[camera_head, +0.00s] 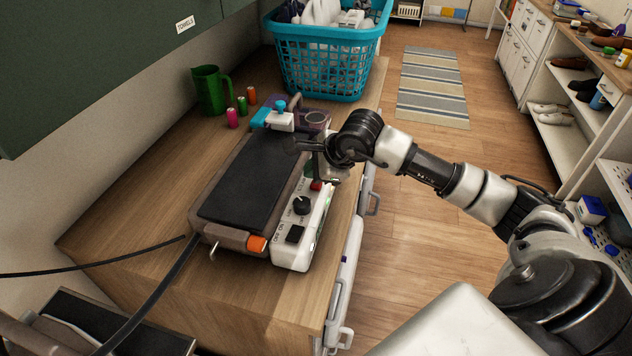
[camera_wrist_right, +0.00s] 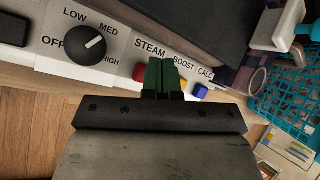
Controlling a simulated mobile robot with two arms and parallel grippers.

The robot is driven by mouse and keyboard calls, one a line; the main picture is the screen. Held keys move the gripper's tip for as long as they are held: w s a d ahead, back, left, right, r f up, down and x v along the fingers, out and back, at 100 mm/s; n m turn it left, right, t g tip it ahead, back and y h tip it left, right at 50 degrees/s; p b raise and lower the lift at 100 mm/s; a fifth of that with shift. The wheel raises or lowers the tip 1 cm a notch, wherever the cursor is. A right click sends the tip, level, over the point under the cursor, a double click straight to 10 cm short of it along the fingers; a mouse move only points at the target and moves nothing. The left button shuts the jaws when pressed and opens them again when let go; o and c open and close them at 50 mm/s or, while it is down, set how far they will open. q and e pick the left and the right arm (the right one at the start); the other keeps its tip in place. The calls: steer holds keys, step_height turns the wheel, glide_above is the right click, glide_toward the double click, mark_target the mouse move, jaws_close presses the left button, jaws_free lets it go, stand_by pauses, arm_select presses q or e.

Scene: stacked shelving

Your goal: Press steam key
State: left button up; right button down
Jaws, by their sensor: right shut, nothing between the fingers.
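The ironing station's white control panel (camera_head: 303,222) runs along the right side of its dark plate. In the right wrist view, the panel shows the STEAM label (camera_wrist_right: 150,48) with a red key (camera_wrist_right: 140,73) below it. My right gripper (camera_wrist_right: 161,78) is shut and empty, its green fingers over the panel just right of the red key and partly covering it. I cannot tell whether they touch it. A yellow key (camera_wrist_right: 184,83) under BOOST and a blue key (camera_wrist_right: 201,91) under CALC lie further right. The red key also shows in the head view (camera_head: 316,185). My left gripper is out of view.
The black dial (camera_head: 302,205) and black switch (camera_head: 295,234) share the panel. The floor right of the counter is open.

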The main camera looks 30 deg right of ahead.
steer(key=shift+r+p, duration=1.25)
steer(key=shift+r, duration=1.3)
steer(key=shift+f, duration=0.1)
